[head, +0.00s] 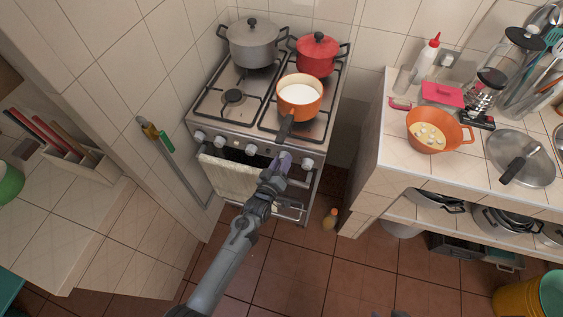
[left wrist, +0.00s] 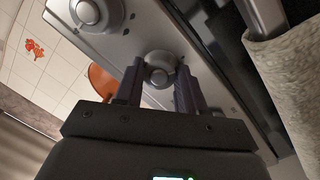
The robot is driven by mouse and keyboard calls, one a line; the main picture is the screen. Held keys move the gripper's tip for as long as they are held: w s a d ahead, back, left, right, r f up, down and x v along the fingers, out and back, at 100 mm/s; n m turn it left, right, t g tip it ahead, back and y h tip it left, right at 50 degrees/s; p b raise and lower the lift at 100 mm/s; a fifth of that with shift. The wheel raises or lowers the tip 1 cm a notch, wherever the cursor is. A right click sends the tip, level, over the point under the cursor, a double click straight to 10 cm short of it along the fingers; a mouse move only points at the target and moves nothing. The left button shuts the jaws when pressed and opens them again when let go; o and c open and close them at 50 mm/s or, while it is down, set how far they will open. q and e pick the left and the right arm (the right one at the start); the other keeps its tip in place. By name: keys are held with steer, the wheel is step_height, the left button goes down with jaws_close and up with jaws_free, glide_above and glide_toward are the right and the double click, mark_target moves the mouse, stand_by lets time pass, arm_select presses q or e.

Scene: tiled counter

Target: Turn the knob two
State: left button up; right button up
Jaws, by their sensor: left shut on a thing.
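The stove (head: 228,125) has a row of round metal knobs along its front panel. My left gripper (head: 282,160) reaches the right part of this row, and its purple fingers cover the knob there in the head view. In the left wrist view, the knob (left wrist: 159,74) sits between the two fingers of my left gripper (left wrist: 157,84), which is shut on it. Another knob (left wrist: 97,13) shows at the upper left of that view. To the right of my gripper, one more knob (head: 308,163) is free. No number shows on the knobs.
An orange pan (head: 299,107) with white liquid has its handle jutting over the front edge, just above my gripper. A grey pot (head: 252,47) and a red pot (head: 316,57) stand behind. A cloth (head: 228,177) hangs on the oven front.

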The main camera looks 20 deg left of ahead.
arm_select(q)
steer(key=o, duration=1.1)
steer(key=shift+c, duration=0.2)
steer(key=s, duration=1)
steer(key=shift+s+r, duration=0.2)
steer(key=shift+s, duration=0.2)
steer(key=shift+a, duration=0.1)
steer(key=shift+c, duration=0.3)
jaws_close()
